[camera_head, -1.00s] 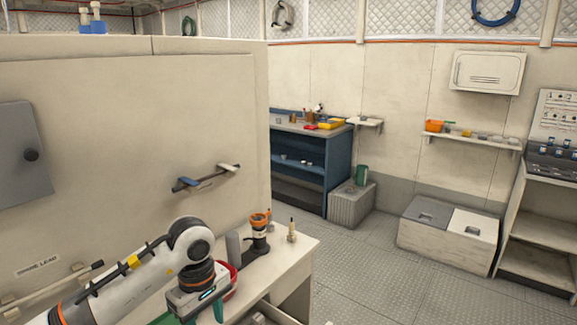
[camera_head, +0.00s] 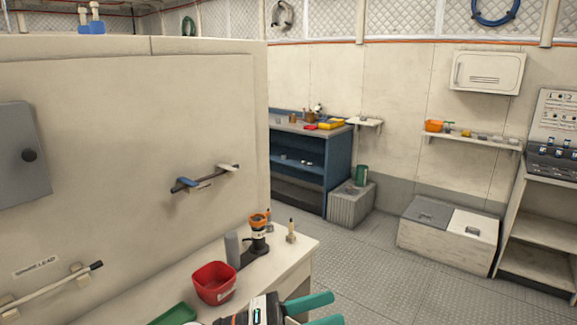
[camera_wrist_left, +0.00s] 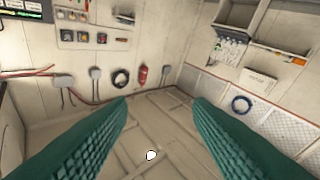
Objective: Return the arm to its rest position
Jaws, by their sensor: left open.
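My left gripper (camera_head: 312,310) shows at the bottom edge of the head view, with two green fingers spread apart and nothing between them. It is in front of the near counter (camera_head: 290,262), to the right of a red bin (camera_head: 214,284). In the left wrist view the two green fingers (camera_wrist_left: 158,135) stand wide apart, with the room's walls and ceiling or floor panels beyond them. Most of the left arm is below the head view. My right gripper is in neither view.
An orange-and-black device (camera_head: 259,236) and a small bottle-like item (camera_head: 291,232) stand on the counter. A rail with blue and white handles (camera_head: 206,180) is on the partition. Open floor (camera_head: 365,275) lies to the right.

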